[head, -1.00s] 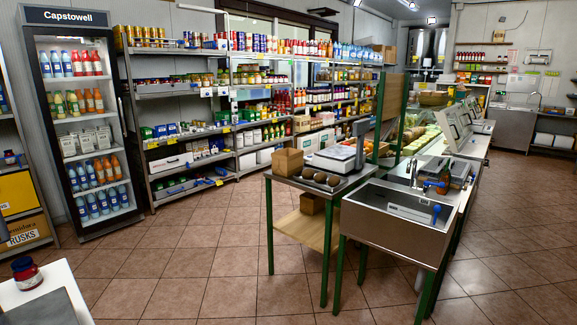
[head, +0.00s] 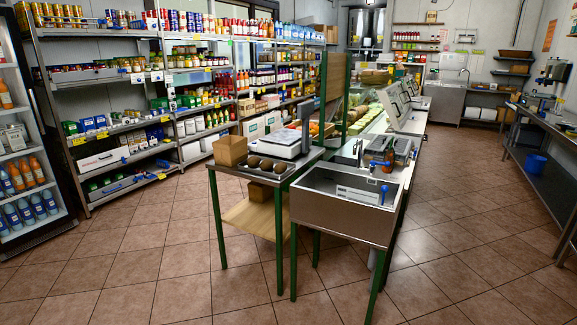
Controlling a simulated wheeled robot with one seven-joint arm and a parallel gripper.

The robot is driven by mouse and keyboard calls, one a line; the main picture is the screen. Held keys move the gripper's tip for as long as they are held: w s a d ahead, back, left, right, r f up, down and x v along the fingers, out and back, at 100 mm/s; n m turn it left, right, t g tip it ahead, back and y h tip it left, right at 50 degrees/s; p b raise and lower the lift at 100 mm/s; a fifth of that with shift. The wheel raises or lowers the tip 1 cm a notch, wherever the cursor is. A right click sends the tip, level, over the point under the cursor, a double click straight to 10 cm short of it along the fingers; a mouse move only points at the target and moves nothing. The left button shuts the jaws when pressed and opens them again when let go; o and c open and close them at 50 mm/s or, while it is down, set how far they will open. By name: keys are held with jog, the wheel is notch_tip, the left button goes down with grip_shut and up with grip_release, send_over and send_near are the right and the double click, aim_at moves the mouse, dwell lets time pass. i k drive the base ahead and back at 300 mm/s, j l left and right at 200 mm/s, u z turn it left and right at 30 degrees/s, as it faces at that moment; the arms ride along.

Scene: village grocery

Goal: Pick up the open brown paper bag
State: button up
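The open brown paper bag (head: 230,151) stands upright on the left end of the green-legged table, open at the top. My gripper is not in view.
The tray of dark items (head: 257,182) and the scale (head: 278,141) share the tabletop. A steel sink (head: 335,217) on green legs stands close on the right. Stocked shelves (head: 115,157) line the back left. The tiled floor in front and left is clear.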

aim_at(230, 150)
jog(key=i+u, duration=0.1)
jog(key=i, duration=0.55)
jog(key=i+l, duration=0.15)
jog(key=i, duration=0.5)
jog(key=i+l+u, duration=0.15)
jog(key=i, duration=0.45)
jog(key=i+j+u, duration=0.35)
jog(key=i, duration=0.7)
jog(key=i+l+u, duration=0.2)
jog(key=i+u, duration=0.2)
jog(key=i, duration=0.65)
